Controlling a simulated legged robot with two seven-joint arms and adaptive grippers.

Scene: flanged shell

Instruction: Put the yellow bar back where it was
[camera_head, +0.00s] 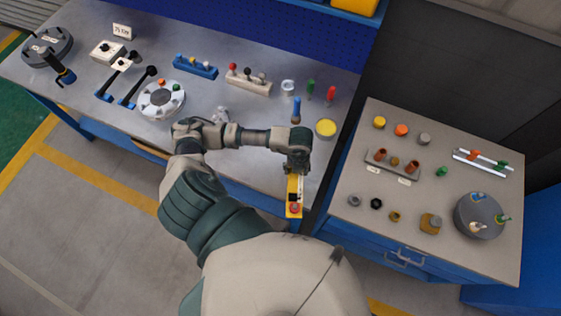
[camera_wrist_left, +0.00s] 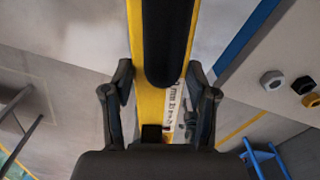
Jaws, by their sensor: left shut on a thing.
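The yellow bar (camera_head: 291,184) hangs under my left gripper (camera_head: 298,171) in the head view, near the bench's front edge. It has dark parts on its face and a red piece at its lower end. In the left wrist view the yellow bar (camera_wrist_left: 149,105) runs up between the two dark fingers of my left gripper (camera_wrist_left: 162,88), which is shut on it. A black strip and a white printed label show on it. The part of the bar under the gripper is hidden in the head view. I cannot tell whether the bar touches the bench. My right gripper is not in view.
The grey bench (camera_head: 225,105) holds a white round fixture (camera_head: 150,98), a blue rack (camera_head: 196,67), and a yellow-topped round pot (camera_head: 326,128) close to the gripper. A second table (camera_head: 340,180) with several small parts stands to the right, across a narrow gap.

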